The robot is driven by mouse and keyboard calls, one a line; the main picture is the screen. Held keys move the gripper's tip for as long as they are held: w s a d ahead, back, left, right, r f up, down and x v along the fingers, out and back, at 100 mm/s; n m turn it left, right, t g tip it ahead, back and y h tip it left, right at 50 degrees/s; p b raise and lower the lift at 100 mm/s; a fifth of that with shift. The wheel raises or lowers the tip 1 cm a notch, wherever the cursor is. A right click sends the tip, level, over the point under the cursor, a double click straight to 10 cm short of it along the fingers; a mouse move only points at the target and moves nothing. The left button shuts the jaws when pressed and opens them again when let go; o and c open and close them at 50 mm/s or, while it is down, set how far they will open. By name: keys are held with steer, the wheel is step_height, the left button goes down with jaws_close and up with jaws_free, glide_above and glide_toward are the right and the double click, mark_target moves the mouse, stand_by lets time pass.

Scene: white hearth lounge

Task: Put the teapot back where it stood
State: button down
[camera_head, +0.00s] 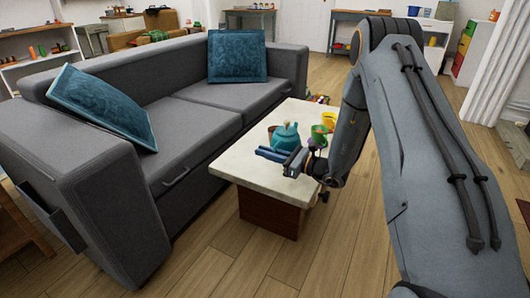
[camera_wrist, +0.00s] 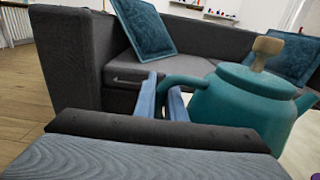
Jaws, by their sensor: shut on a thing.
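A teal teapot (camera_head: 286,137) with a tan lid knob is over the near part of the white-topped low table (camera_head: 239,171). In the wrist view the teapot (camera_wrist: 243,110) fills the right side and looks roughly upright. My gripper (camera_head: 268,154) is at the teapot's near side, reaching in from the right. In the wrist view my gripper's blue fingers (camera_wrist: 160,100) are shut on a curved teal part at the teapot's left side. The fingertips partly hide this part. I cannot tell whether the teapot's base touches the tabletop.
A green cup (camera_head: 319,132), a yellow cup (camera_head: 329,119) and a small purple thing (camera_head: 320,145) are close to the teapot's right. A grey sofa (camera_head: 180,125) with teal cushions (camera_head: 237,56) runs along the table's left side. Wooden floor (camera_head: 200,262) is open in front.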

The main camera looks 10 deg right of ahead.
steer(key=shift+f+b, duration=1.75)
steer(key=shift+f, duration=0.95)
steer(key=shift+f+b, duration=0.3)
steer(key=shift+f, duration=0.3)
steer(key=c, duration=1.7)
jaws_free()
steer(key=shift+c, duration=0.2)
steer(key=shift+f, duration=0.1)
